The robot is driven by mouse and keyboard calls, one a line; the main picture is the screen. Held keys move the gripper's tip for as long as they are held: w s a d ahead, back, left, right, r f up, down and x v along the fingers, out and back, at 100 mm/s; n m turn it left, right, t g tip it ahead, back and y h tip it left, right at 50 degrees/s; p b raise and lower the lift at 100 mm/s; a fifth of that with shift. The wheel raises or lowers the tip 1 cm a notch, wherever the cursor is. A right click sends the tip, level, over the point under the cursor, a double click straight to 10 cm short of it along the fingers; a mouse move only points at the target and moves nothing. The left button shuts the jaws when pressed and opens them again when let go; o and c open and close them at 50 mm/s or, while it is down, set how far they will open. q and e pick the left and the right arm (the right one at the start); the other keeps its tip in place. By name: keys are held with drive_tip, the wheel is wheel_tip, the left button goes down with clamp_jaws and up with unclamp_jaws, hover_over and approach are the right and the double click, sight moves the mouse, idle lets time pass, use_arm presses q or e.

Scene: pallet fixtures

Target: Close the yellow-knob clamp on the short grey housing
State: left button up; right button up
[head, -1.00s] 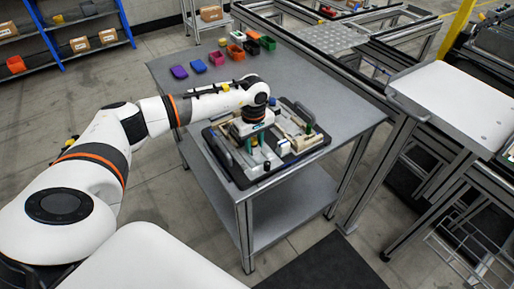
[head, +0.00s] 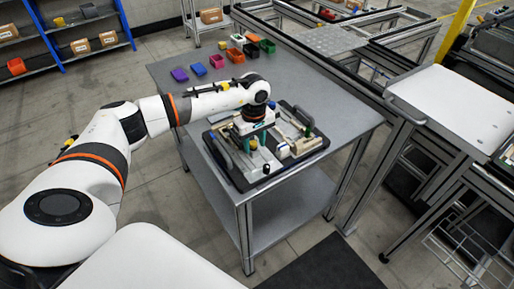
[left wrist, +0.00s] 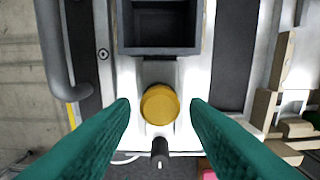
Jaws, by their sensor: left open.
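The yellow knob (left wrist: 159,104) shows from above in the left wrist view, on a pale metal strip. It lies between the two teal fingertips of my left gripper (left wrist: 160,106), which is open with a gap on each side of the knob. The short grey housing (left wrist: 160,28), a dark open box, sits just beyond the knob at the top of that view. A black-tipped clamp part (left wrist: 160,150) is on the near side of the knob. In the head view my left gripper (head: 254,142) points down over the pallet and hides part of the clamp. My right gripper is not in view.
The dark pallet (head: 237,177) lies on a grey table (head: 335,112). It carries pale fixtures and edge handles (head: 304,116). Several coloured bins (head: 235,55) stand at the table's far end. A white-topped bench (head: 455,108) is to the right.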

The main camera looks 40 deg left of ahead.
use_arm(q)
drive_tip(key=shift+r+p, duration=1.5)
drive_tip(key=shift+r, duration=1.55)
